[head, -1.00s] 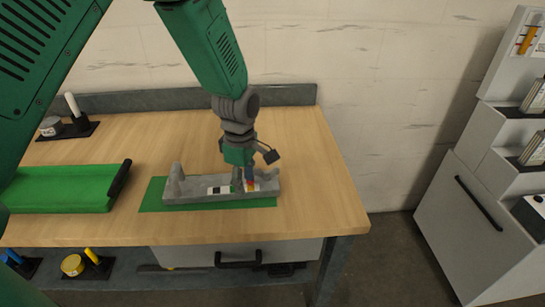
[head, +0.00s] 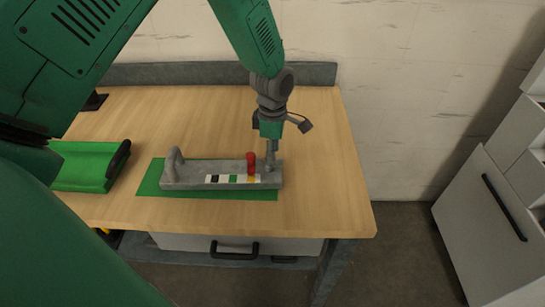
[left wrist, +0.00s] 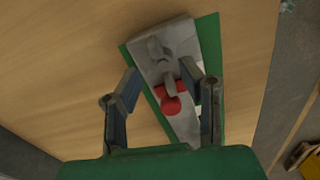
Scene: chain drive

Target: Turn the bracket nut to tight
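My left gripper (head: 270,162) points down at the bracket's right end, just right of the red knob. In the left wrist view its fingers are spread, with a grey upright part of the bracket between or beyond the tips; contact is unclear. I cannot identify the nut clearly.
A green tray (head: 85,165) with a dark handle lies left of the mat. A drawer with a black handle (head: 235,250) is under the bench front. The bench top right of the bracket is clear. A grey cabinet (head: 490,220) stands apart at the right.

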